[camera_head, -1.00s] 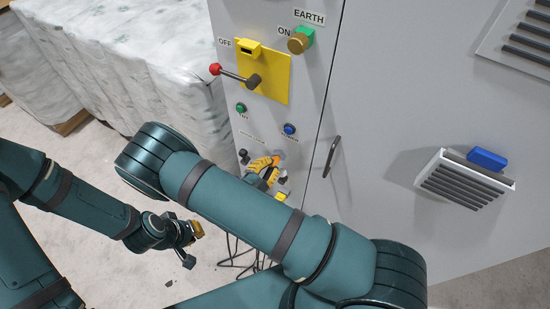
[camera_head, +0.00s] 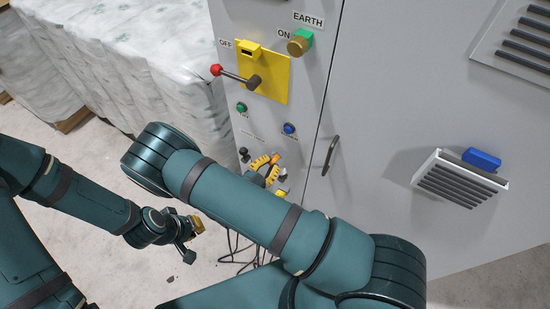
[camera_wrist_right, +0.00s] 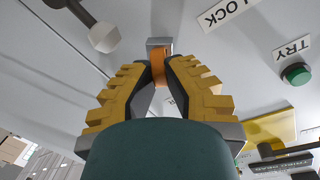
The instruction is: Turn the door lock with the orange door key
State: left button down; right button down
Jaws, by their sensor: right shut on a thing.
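The orange door key (camera_wrist_right: 159,68) shows in the right wrist view between the tips of my right gripper's yellow fingers (camera_wrist_right: 163,78). The far end of the key meets a small grey block on the panel, which appears to be the door lock (camera_wrist_right: 157,45); the keyway itself is hidden. In the head view my right gripper (camera_head: 269,167) is at the lower cabinet panel, partly behind my right arm, and the orange key (camera_head: 278,158) shows at its tips. My left gripper (camera_head: 195,229) hangs low over the floor, apart from the cabinet; its jaw opening is unclear.
A grey cabinet (camera_head: 375,100) carries a yellow switch plate (camera_head: 275,82) with a red-knobbed lever (camera_head: 216,70). A green button (camera_head: 241,107), a blue button (camera_head: 289,128) and a door handle (camera_head: 331,155) are near my right gripper. Wrapped stacks (camera_head: 120,60) stand left.

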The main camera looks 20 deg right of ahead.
jog(key=shift+r+n+p, duration=0.1)
jog(key=shift+n+p, duration=0.35)
jog(key=shift+n, duration=1.45)
jog(key=c, duration=1)
grip_release()
notch_tip(320, 180, up, 10)
jog(key=shift+f, duration=0.1)
